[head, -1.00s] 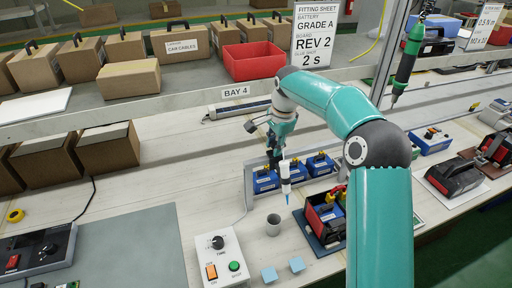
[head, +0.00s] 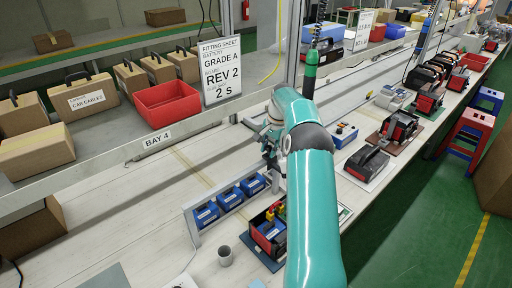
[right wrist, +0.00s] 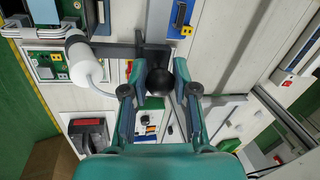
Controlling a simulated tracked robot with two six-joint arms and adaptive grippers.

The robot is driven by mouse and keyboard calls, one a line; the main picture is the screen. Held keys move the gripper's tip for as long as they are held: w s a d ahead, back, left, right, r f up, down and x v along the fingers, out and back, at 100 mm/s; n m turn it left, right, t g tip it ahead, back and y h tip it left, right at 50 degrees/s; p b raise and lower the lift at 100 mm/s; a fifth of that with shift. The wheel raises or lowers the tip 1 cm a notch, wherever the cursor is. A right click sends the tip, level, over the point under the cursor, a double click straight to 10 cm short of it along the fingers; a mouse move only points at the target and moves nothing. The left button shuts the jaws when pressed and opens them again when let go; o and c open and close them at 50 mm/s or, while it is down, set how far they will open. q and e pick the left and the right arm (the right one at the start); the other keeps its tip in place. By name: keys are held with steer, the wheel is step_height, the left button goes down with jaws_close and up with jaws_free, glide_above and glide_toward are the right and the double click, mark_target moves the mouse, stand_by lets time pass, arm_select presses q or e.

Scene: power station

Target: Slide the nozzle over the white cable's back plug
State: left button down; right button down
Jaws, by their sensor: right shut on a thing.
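My right gripper (right wrist: 158,82) is shut on a dark, round-ended grip (right wrist: 160,80) of a dispenser. A grey bracket joins this grip to a white barrel (right wrist: 80,62) with a pale curved tube; its nozzle tip is not clear. In the head view the right gripper (head: 270,150) is partly covered by my teal arm, and the dispenser cannot be made out. The open red and black unit (head: 268,228), with a blue battery and yellow connectors, stands below it. Whitish wires (right wrist: 32,33) run beside a green board in the right wrist view. I cannot tell which end is the back plug. My left gripper is out of view.
A rack of blue batteries (head: 230,198) stands left of the open unit, with a grey cup (head: 225,256) in front. A green screwdriver (head: 310,72) hangs behind my arm. A black and red unit (head: 368,163) sits to the right. The bench on the left is mostly clear.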

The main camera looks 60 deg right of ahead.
steer(key=shift+s+d+f, duration=0.15)
steer(key=shift+d+f, duration=0.05)
steer(key=shift+d, duration=0.05)
steer(key=c, duration=1.2)
jaws_free()
steer(key=o, duration=0.3)
steer(key=shift+d, duration=0.15)
steer(key=shift+r, duration=0.15)
steer(key=r, duration=0.3)
steer(key=s+r, duration=0.1)
steer(key=r, duration=0.3)
steer(key=s+r, duration=0.1)
steer(key=r, duration=0.3)
steer(key=shift+s+a+r, duration=0.1)
steer(key=shift+a+r, duration=0.1)
steer(key=shift+a, duration=0.1)
